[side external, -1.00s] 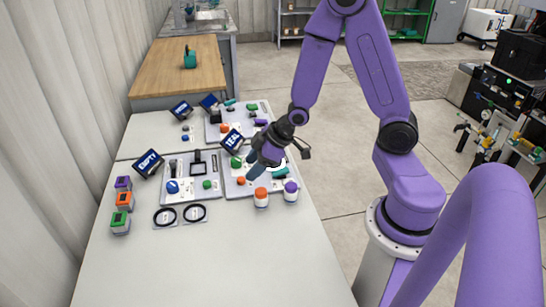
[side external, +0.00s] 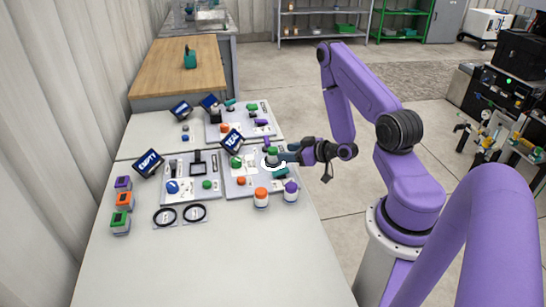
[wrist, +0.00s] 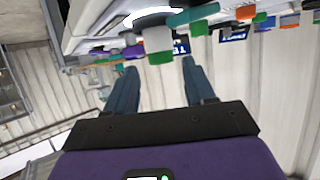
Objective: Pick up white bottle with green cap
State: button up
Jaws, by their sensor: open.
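The white bottle with the green cap (side external: 272,158) stands upright at a bright white ring on the right-hand grey panel (side external: 240,188). My gripper (side external: 284,153) is level with the bottle's upper part and reaches in from its right. In the wrist view, which is upside down, the bottle (wrist: 158,40) appears cap-downward, between and just beyond my open fingertips (wrist: 160,66). The fingers are empty. Whether a fingertip touches the bottle is unclear.
A teal part (side external: 280,171) lies close to the ring. A dark TEAL sign (side external: 231,139) stands behind. The table's front is clear.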

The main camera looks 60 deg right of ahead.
aim_at(273, 152)
jog(key=x, duration=0.7)
jog(key=shift+w, duration=0.2)
jog(key=c, duration=0.8)
jog(key=shift+c, duration=0.2)
